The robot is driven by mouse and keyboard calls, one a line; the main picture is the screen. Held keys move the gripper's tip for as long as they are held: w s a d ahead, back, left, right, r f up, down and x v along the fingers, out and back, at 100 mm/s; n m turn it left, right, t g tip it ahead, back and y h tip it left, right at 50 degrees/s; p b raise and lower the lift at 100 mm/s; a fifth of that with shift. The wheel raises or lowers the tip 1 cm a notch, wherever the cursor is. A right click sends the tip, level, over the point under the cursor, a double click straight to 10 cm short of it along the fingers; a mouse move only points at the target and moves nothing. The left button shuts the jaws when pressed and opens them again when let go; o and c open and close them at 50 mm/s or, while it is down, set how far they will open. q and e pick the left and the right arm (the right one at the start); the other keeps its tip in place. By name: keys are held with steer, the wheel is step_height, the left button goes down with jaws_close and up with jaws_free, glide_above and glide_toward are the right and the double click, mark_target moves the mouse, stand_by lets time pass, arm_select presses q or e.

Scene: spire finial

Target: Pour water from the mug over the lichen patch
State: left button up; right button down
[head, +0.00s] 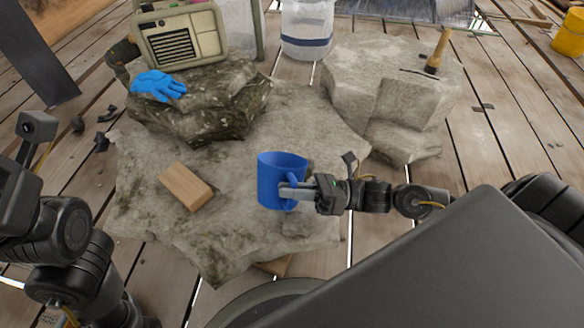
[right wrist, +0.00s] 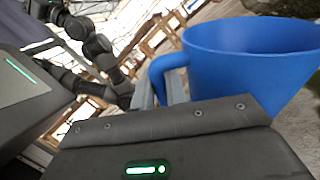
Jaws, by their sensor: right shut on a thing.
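The blue mug (head: 272,181) is over the large flat stone in the head view, about upright. Its inside shows blue, and I cannot make out water in it. My right gripper (head: 292,190) is shut on the mug's handle from the right. The mug (right wrist: 245,58) fills the upper right of the right wrist view, with its handle towards the fingers. Pale and dark green lichen-like speckles (head: 205,118) cover the front of the raised rock at back left. I cannot tell which growth is the lichen patch. My left arm shows at the left edge, but its gripper is not clearly seen.
A wooden block (head: 187,187) lies on the flat stone (head: 240,235), left of the mug. Blue gloves (head: 158,86) and a radio-like box (head: 180,38) rest on the raised rock. A wooden-handled tool (head: 437,52) lies on the right rock (head: 375,80).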

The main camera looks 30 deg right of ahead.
steer(key=shift+w+d+r, duration=0.1)
steer(key=shift+w+d, duration=0.05)
steer(key=shift+d, duration=0.05)
stand_by(0.6)
